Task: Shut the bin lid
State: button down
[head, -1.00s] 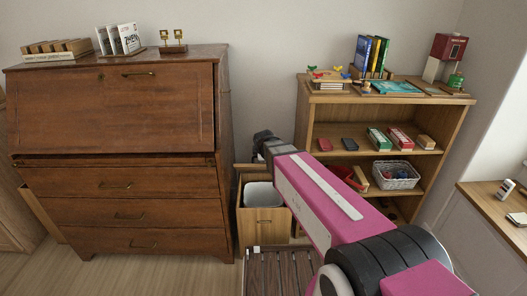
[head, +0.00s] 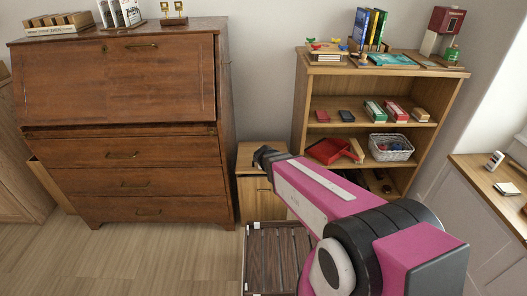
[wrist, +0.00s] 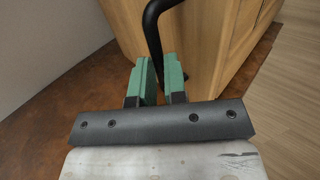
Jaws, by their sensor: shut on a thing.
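The wooden bin (head: 260,202) stands between the brown desk and the shelf in the head view. Its lid (head: 246,156) lies down over the top, and the bin's inside does not show. Whether the lid sits fully flush is hidden by my arm. My gripper (head: 262,155) is at the lid, partly hidden. In the wrist view its green fingers (wrist: 160,80) are on either side of a black curved handle (wrist: 152,30) and shut on it. A light wooden panel (wrist: 205,45) shows just beyond the handle.
The brown desk (head: 130,150) stands close on the left of the bin. The shelf (head: 375,155) with several goods, a red tray (head: 328,151) and a white basket (head: 390,147) stands on the right. A dark slatted piece (head: 275,250) is low in front. Floor is clear at left.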

jog(key=f, duration=0.2)
jog(key=s+f, duration=0.1)
jog(key=f, duration=0.1)
jog(key=shift+s, duration=0.15)
jog(key=shift+f, duration=0.5)
jog(key=c, duration=1.1)
grip_release()
jog(key=shift+c, duration=0.2)
jog(key=v, duration=1.1)
jog(key=shift+r, duration=0.35)
jog(key=s+d+r+m+g, duration=0.1)
jog(key=s+d+m+g, duration=0.2)
jog(key=d+m, duration=0.5)
jog(key=s+d+r+m+g, duration=0.1)
jog(key=s+d+m+g, duration=0.2)
jog(key=d+m+g, duration=0.2)
jog(key=d+m, duration=0.3)
jog(key=m, duration=0.2)
jog(key=shift+d+g, duration=0.3)
jog(key=shift+d, duration=0.1)
